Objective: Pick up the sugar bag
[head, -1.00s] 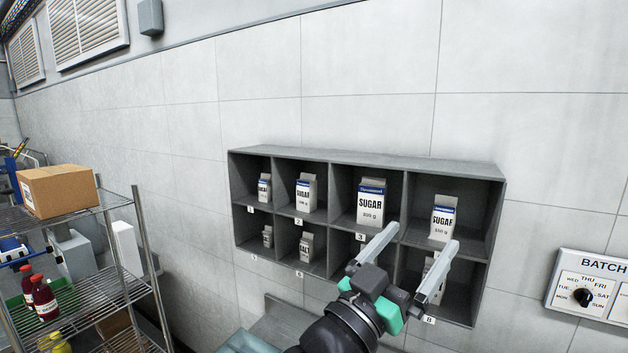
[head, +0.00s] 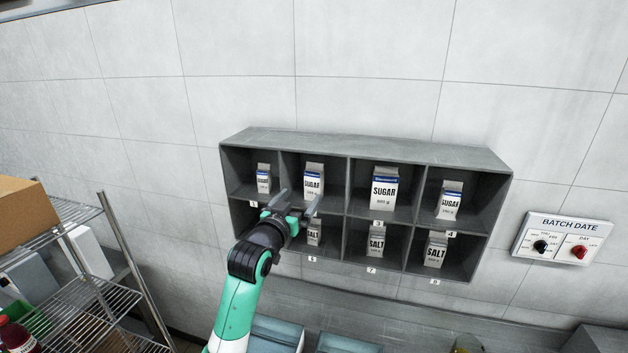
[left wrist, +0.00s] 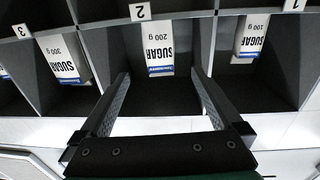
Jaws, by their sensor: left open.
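Several white sugar bags with blue bands stand upright in the top row of a grey wall shelf (head: 380,146). They are the bag in compartment 1 (head: 264,180), the bag in compartment 2 (head: 313,184), the bag in compartment 3 (head: 384,190) and the bag in compartment 4 (head: 449,202). My left gripper (head: 300,195) is open and empty in front of compartment 2. In the left wrist view, which is upside down, the 200 g sugar bag (left wrist: 158,48) shows between the fingers, beyond their tips. The 100 g bag (left wrist: 250,37) and 300 g bag (left wrist: 64,60) stand either side.
Salt bags (head: 376,241) stand in the lower row; my arm hides part of that row at left. Dividers separate the compartments. A batch date panel (head: 562,239) hangs at right. A wire rack (head: 95,300) with a cardboard box (head: 22,212) stands at left.

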